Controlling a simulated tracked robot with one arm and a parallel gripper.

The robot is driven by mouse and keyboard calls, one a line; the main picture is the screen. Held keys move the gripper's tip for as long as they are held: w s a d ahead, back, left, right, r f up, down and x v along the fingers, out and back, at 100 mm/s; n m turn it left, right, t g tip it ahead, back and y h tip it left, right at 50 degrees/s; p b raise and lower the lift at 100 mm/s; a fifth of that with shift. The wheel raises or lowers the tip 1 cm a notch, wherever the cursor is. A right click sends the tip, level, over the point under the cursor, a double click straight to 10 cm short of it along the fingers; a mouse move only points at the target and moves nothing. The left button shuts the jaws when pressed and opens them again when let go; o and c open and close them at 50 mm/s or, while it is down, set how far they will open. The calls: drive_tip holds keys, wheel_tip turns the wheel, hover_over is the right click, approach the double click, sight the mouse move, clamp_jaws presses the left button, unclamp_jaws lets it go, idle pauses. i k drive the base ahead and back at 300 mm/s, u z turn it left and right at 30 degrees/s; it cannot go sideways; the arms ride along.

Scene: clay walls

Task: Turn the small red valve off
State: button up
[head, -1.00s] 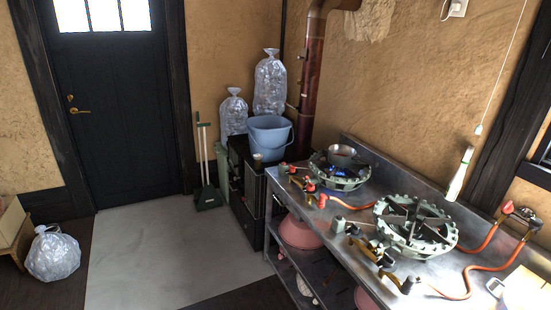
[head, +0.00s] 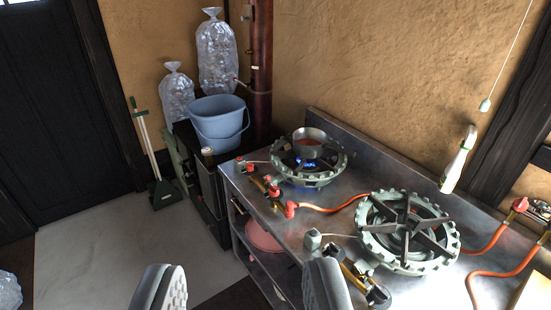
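Small red valve parts sit in front of the far, lit burner (head: 308,165): a red knob (head: 273,191) and a red fitting (head: 290,209) where an orange hose joins. Another red valve (head: 520,204) is on the wall pipe at the right edge. I cannot tell which one the task means. A blue flame shows under a metal pot (head: 310,143) on the far burner. My gripper (head: 243,287) is open and empty at the bottom of the view, its two fingers wide apart, nearer to me than the valves and touching none.
The steel counter (head: 330,205) also holds a large unlit burner (head: 407,230) with its brass valve pipe in front. A blue bucket (head: 217,125) and clear bags (head: 217,55) stand beyond the counter's left end. The grey floor (head: 110,240) at left is clear.

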sight(250, 166)
drive_tip(key=u, duration=0.5)
drive_tip(key=i, duration=2.45)
drive_tip(key=z, duration=0.55)
